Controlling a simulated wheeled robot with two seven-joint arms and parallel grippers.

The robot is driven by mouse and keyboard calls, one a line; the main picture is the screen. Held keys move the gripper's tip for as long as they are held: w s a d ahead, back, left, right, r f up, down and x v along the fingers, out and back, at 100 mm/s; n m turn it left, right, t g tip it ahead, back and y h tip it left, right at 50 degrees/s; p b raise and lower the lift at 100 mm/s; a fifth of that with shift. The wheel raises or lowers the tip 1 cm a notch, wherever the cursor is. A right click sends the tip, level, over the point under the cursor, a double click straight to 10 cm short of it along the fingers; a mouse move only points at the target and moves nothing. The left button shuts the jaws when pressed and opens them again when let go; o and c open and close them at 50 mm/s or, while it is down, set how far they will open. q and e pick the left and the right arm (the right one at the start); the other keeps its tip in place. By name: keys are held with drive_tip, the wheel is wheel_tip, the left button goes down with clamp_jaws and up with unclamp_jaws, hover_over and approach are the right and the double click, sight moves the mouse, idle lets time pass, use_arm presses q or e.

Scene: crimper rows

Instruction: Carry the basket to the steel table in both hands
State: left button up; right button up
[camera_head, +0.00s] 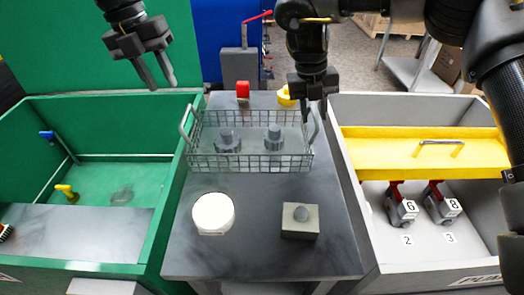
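The wire basket (250,161) stands upright on a dark grey table (262,250). It has a raised handle at its left end and another at its right end, and holds two grey ribbed parts (228,142). My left gripper (158,84) is open and empty, up and to the left of the basket, apart from its left handle. My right gripper (316,108) is at the top of the right handle; its fingers are dark and overlap, so I cannot tell whether they grip it. A pale metal table (410,72) stands at the back right.
A green bin (150,250) is left, a grey bin (350,180) with a yellow panel right. A white round object (213,213) and a grey block with a knob (300,222) sit in front of the basket. Red and yellow buttons (242,89) are behind it.

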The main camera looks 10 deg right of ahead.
wheel_tip(320, 180, up, 12)
drive_tip(key=a, duration=0.2)
drive_tip(key=shift+w+a+f, duration=0.15)
idle(0.5)
